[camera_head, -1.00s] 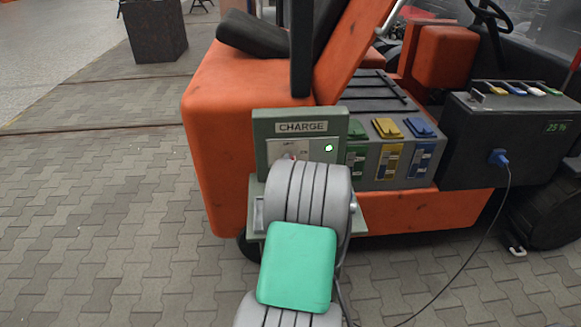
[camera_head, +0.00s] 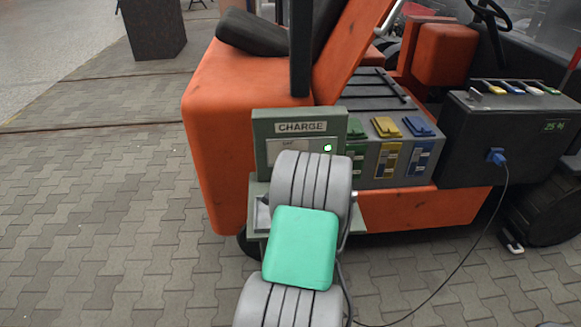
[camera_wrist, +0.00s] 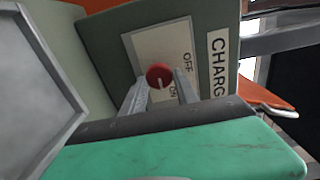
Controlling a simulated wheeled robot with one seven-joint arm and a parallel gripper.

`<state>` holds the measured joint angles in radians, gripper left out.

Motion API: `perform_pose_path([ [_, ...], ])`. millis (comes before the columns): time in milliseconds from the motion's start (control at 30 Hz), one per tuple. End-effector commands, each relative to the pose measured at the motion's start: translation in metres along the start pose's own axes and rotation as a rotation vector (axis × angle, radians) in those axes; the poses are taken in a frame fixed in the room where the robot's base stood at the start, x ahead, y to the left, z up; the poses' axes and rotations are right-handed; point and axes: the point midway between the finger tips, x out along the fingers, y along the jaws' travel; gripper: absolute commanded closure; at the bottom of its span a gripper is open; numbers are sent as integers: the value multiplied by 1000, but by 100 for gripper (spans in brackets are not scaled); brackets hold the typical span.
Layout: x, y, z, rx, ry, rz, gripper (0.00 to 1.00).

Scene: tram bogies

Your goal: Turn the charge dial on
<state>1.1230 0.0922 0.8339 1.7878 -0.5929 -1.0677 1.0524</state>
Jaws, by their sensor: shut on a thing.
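The charge dial (camera_wrist: 159,75) is a round red knob with a pale pointer mark, on a light plate in the wrist view. The mark points down in the picture, toward the ON label (camera_wrist: 173,91); the OFF label (camera_wrist: 187,62) is on the upper right. My gripper (camera_wrist: 160,84) has one finger on each side of the dial and is shut on it. In the head view the grey-green charge box (camera_head: 260,125) shows its CHARGE label and a lit green lamp (camera_head: 327,148). My arm hides the dial and gripper there.
An orange vehicle (camera_head: 215,130) stands behind the box. Green, yellow and blue latched units (camera_head: 390,160) sit right of it. A black box (camera_head: 465,150) has a blue plug (camera_head: 497,157) with a cable running to the paving. Open paving (camera_head: 90,220) lies to the left.

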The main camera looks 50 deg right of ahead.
Motion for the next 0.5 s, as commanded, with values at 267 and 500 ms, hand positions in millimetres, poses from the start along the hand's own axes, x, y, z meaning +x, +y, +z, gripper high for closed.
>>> perform_pose_path([
  [267, 1, -2, -1, 0, 1, -4, 100],
  [500, 1, -1, 0, 0, 0, -3, 48],
])
